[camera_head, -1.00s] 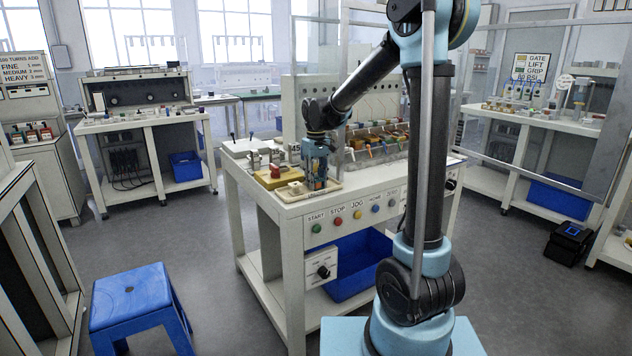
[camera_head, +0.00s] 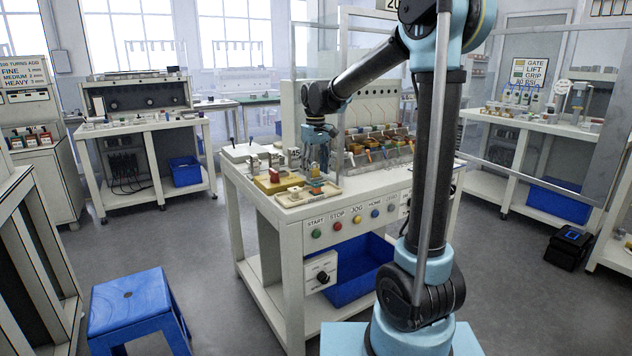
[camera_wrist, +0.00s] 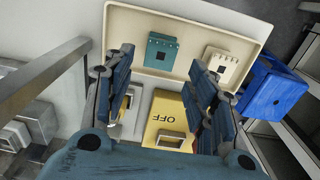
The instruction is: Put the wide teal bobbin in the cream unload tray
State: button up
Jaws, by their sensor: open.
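The teal bobbin (camera_wrist: 161,52) is a flat, squarish piece with a row of small holes, lying in the cream tray (camera_wrist: 205,20) on the left side of its floor in the wrist view. A cream piece (camera_wrist: 221,67) of similar form lies in the same tray to its right. My gripper (camera_wrist: 161,72) is open, its fingers spread apart with nothing held between them. In the head view my gripper (camera_head: 317,168) hangs above the bench, just behind the tray (camera_head: 290,201).
A yellow block marked OFF (camera_wrist: 168,118) sits just beside the tray, below the gap between my fingers. A rack of coloured parts (camera_head: 380,145) stands behind a clear panel on the bench. A blue stool (camera_head: 130,305) stands on the floor at left.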

aim_at(316, 183)
notch_tip(316, 183, up, 6)
jog(key=f, duration=0.1)
jog(key=s+d+m, duration=0.2)
jog(key=s+d, duration=0.6)
jog(key=d, duration=0.1)
jog(key=s+d+f+m, duration=0.1)
jog(key=s+d+f, duration=0.3)
jog(key=s+f, duration=0.2)
jog(key=s+d+f+m+t, duration=0.1)
jog(key=s+d+f+m, duration=0.1)
jog(key=s+d+f, duration=0.3)
jog(key=s+d+f+m+t, duration=0.1)
jog(key=s+d+f, duration=0.3)
jog(key=s+f, duration=0.4)
jog(key=s, duration=0.4)
jog(key=shift+s+d+m, duration=0.3)
jog(key=shift+s+d, duration=0.05)
jog(key=shift+w+f, duration=0.15)
jog(key=shift+w, duration=0.3)
